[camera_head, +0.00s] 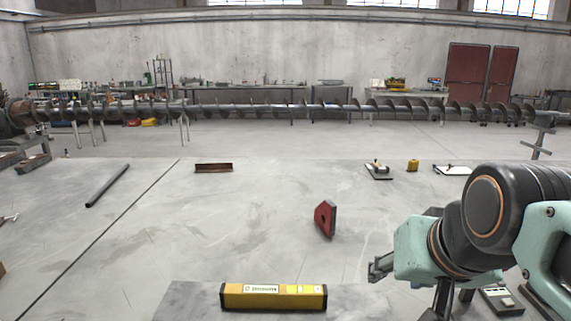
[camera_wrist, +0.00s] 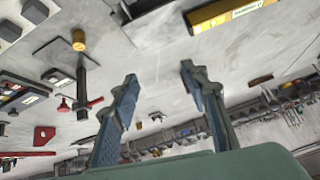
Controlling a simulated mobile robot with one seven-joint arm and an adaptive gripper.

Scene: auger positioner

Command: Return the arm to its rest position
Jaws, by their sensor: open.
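My gripper (camera_head: 380,268) is at the lower right of the head view, with my arm coming in from the right edge. Its fingers are spread and nothing shows between them in the wrist view (camera_wrist: 158,75). A yellow spirit level (camera_head: 273,296) lies left of my gripper, apart from it, on a grey slab (camera_head: 185,300) at the front. It also shows at the top right of the wrist view (camera_wrist: 228,12). A long rusty auger (camera_head: 250,107) spans the back of the room.
A red and dark angular block (camera_head: 325,218) stands left of and beyond my gripper. A dark bar (camera_head: 107,186), a brown angle piece (camera_head: 213,168) and a small yellow object (camera_head: 412,165) lie farther off. The pale middle ground is largely clear.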

